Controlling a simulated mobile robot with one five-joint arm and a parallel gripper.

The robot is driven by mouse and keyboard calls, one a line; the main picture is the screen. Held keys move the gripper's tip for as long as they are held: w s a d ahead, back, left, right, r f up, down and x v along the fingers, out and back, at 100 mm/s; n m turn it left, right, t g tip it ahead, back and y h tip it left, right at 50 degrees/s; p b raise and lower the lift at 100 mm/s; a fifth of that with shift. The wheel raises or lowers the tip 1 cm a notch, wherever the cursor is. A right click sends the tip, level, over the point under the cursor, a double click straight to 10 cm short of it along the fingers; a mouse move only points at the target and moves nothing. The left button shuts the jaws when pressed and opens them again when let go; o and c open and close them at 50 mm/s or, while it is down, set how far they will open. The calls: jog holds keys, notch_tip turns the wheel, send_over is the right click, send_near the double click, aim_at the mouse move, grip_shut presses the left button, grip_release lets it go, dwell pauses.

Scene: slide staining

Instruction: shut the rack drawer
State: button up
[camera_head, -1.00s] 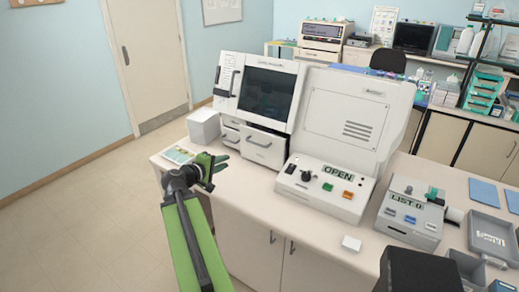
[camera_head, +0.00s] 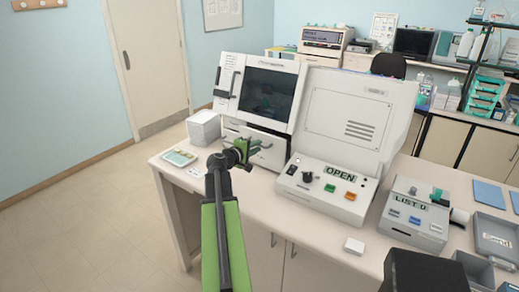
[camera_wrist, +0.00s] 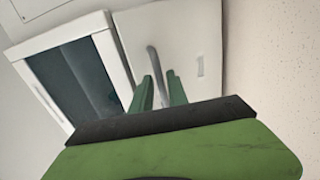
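The white machine (camera_head: 262,88) stands on the bench with a dark window and drawers below it. The rack drawer (camera_head: 272,153) is the right one below the window, its front standing out past the body, partly hidden by my gripper. In the wrist view the drawer front (camera_wrist: 200,40) is plain white with a grey bar handle (camera_wrist: 155,68). My gripper (camera_head: 246,148) is in front of it. Its two green fingers (camera_wrist: 162,78) are apart, pointing at the front, with the handle's lower end seen between them. I cannot tell whether they touch it.
A white box stack (camera_head: 203,127) and a slide tray (camera_head: 180,157) lie left of the machine. A control box reading OPEN (camera_head: 330,188) stands close on the right, with a LIST 0 box (camera_head: 412,217) beyond. The bench front strip is mostly clear.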

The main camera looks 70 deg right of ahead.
jog(key=shift+x, duration=1.2)
jog(key=shift+c, duration=0.3)
grip_shut()
